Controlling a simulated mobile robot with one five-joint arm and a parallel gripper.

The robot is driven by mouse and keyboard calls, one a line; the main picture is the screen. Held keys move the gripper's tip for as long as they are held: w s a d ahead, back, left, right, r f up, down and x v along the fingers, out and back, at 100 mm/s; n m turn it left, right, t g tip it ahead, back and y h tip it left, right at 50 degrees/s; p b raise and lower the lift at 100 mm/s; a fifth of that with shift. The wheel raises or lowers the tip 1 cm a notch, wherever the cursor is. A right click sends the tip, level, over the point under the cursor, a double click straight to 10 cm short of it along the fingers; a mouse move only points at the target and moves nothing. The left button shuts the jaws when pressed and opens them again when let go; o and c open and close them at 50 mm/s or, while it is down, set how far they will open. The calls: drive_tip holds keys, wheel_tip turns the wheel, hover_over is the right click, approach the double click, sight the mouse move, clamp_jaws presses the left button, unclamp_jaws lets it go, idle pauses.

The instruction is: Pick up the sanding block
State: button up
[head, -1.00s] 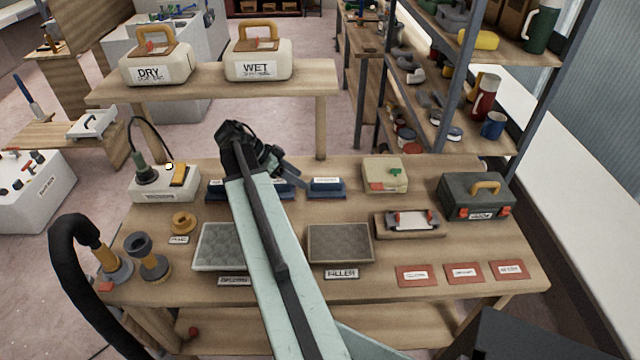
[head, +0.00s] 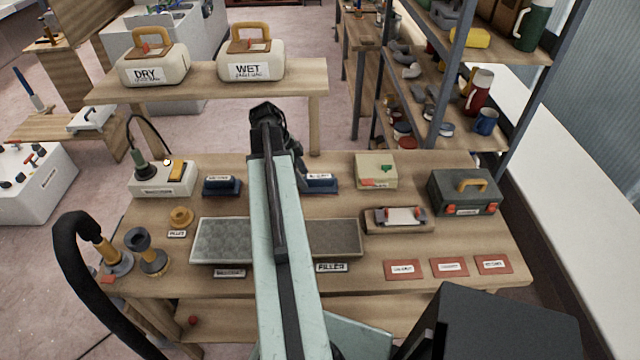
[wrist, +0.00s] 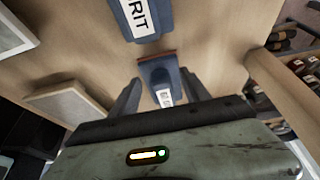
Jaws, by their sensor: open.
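Blue blocks with white labels stand in a row at the middle of the workbench. In the head view one is left of my arm (head: 222,186) and one right of it (head: 320,182); my arm hides the space between. In the wrist view a blue sanding block (wrist: 158,70) with a reddish-brown edge lies ahead, between the lines of my two fingers. A larger-looking blue block (wrist: 140,18), its label ending in "RIT", is at the top. My gripper (wrist: 160,78) is open and empty. Its fingertips are hidden behind my arm in the head view.
Two shallow trays (head: 222,222) lie on the near side of the bench (head: 360,280). A clamped plate on a board (head: 398,216), a pale box (head: 376,172) and a toolbox (head: 465,193) are at right. A raised shelf (head: 210,84) holds two canisters behind.

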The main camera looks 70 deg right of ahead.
sight(318, 176)
drive_tip(key=s, duration=0.1)
drive_tip(key=s+d, duration=0.1)
drive_tip(key=s, duration=0.1)
drive_tip(key=s+d+f+b, duration=0.1)
drive_tip(key=s, duration=0.1)
drive_tip(key=shift+f, duration=0.25)
drive_tip(key=shift+r, duration=0.15)
clamp_jaws()
